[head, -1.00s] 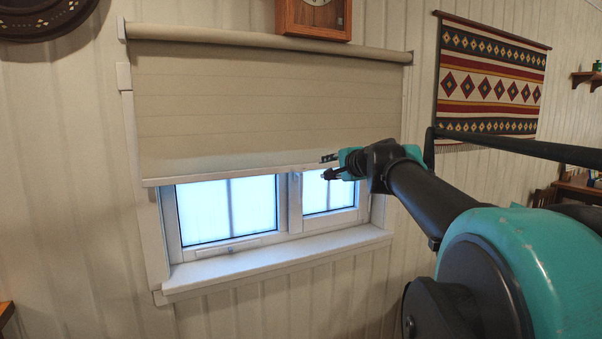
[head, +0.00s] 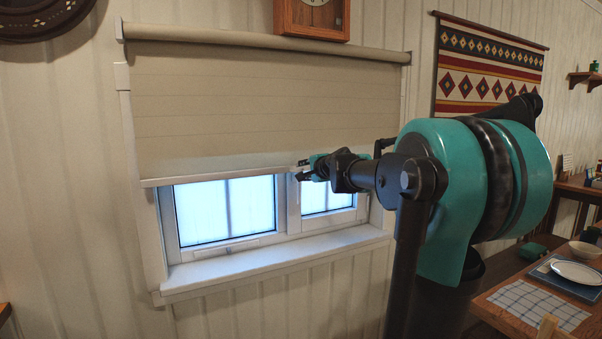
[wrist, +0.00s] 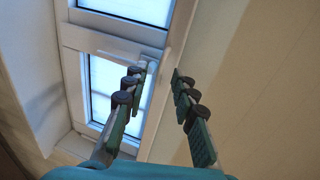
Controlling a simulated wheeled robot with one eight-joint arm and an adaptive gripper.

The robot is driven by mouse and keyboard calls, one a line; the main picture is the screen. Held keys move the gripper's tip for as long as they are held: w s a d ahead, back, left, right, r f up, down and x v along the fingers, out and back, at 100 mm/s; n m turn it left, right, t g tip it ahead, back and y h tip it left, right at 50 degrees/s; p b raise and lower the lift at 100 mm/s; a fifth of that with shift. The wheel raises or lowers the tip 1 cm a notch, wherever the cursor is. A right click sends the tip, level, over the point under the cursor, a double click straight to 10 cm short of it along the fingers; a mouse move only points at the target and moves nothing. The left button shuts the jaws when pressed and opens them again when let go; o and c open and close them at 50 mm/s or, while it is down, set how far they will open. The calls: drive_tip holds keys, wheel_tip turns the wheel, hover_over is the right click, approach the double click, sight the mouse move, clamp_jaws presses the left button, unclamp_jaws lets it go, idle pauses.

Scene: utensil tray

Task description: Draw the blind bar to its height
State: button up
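The beige roller blind (head: 260,100) hangs over the upper part of the window. Its pale blind bar (head: 215,175) runs along the lower edge, roughly level, above the lower panes. My gripper (head: 301,170) is at the bar, right of its middle. In the wrist view my gripper (wrist: 155,88) is open, one finger on each side of the bar (wrist: 168,85) as seen from there. The blind cloth (wrist: 260,100) fills the right of that view. I cannot tell whether either finger touches the bar.
The window sill (head: 275,258) juts out below the panes. A wooden clock (head: 312,18) hangs above the blind and a patterned wall hanging (head: 490,70) to the right. A table with a checked mat (head: 540,305) and plate stands at lower right.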

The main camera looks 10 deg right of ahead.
drive_tip(key=shift+x, duration=0.85)
clamp_jaws()
